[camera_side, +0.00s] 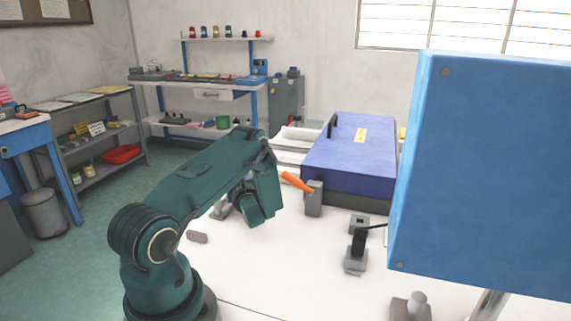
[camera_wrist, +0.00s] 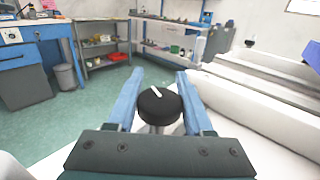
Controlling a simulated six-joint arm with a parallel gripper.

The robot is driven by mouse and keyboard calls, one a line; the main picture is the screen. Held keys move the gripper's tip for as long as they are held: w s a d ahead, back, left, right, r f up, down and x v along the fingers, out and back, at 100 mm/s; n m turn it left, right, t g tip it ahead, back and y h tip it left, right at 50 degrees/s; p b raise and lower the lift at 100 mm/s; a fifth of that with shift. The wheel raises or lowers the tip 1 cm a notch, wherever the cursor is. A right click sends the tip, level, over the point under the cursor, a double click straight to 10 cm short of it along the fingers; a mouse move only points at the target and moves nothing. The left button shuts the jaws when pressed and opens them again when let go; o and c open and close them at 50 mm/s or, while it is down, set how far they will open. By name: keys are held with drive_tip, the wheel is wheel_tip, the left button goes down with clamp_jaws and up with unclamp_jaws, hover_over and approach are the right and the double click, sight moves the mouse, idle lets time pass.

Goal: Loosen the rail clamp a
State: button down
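A round black knob (camera_wrist: 158,105) with a white line on top stands on a short pale stem in the wrist view. The two blue fingers of my gripper (camera_wrist: 160,75) are spread apart, one on each side of the knob. The knob almost fills the space between them, and I cannot tell whether they touch it. The stem's lower part is hidden behind my gripper's dark body. In the side view a grey bracket (camera_side: 218,211) shows beside my wrist on the white table, but the knob and fingertips are hidden there. I cannot tell which part is rail clamp a.
A blue-purple box (camera_side: 345,155) with a black handle stands on the white table (camera_side: 270,260). An orange lever on a grey block (camera_side: 313,199) is in front of it. A black post on a grey base (camera_side: 356,258) stands nearer. A large blue panel (camera_side: 485,180) blocks the right side.

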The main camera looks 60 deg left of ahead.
drive_tip(key=shift+s+n+g, duration=0.15)
drive_tip(key=shift+n+g, duration=0.65)
drive_tip(key=shift+g, duration=0.3)
drive_tip(key=shift+c, duration=1.4)
unclamp_jaws()
drive_tip(key=shift+d, duration=0.1)
drive_tip(key=shift+d, duration=2.45)
